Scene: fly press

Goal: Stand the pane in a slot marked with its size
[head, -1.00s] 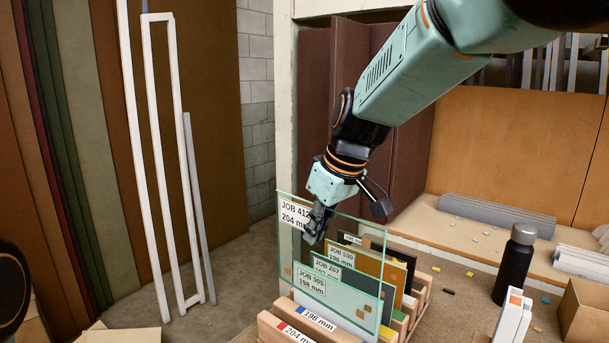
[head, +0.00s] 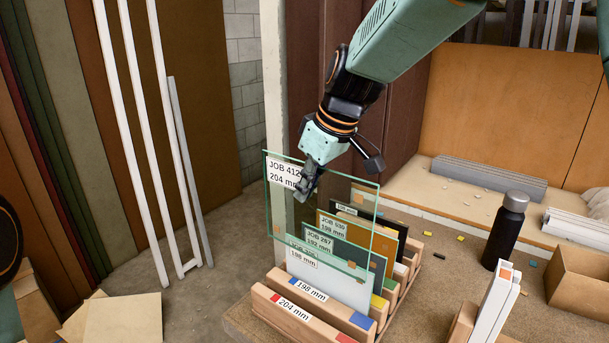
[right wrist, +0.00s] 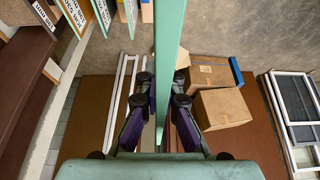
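A clear glass pane (head: 345,195) with a white label reading JOB 412, 204 mm hangs upright in the air in the head view. My right gripper (head: 307,186) is shut on it near its upper left, beside the label. In the right wrist view the pane (right wrist: 170,60) is edge-on between the fingers (right wrist: 165,106). Its lower edge shows above the front of the wooden rack (head: 262,305). The front rail label (head: 294,310) reads 204 mm, with red marks; the rail behind (head: 311,290) reads 198 mm, with blue marks. My left gripper is out of view.
Several labelled panes stand in the rack behind, including a pale one (head: 345,288) and an orange-brown one (head: 382,255). A black bottle (head: 504,232), white profiles (head: 493,302) and a cardboard box (head: 582,285) are to the right. Long white strips (head: 150,150) lean at left.

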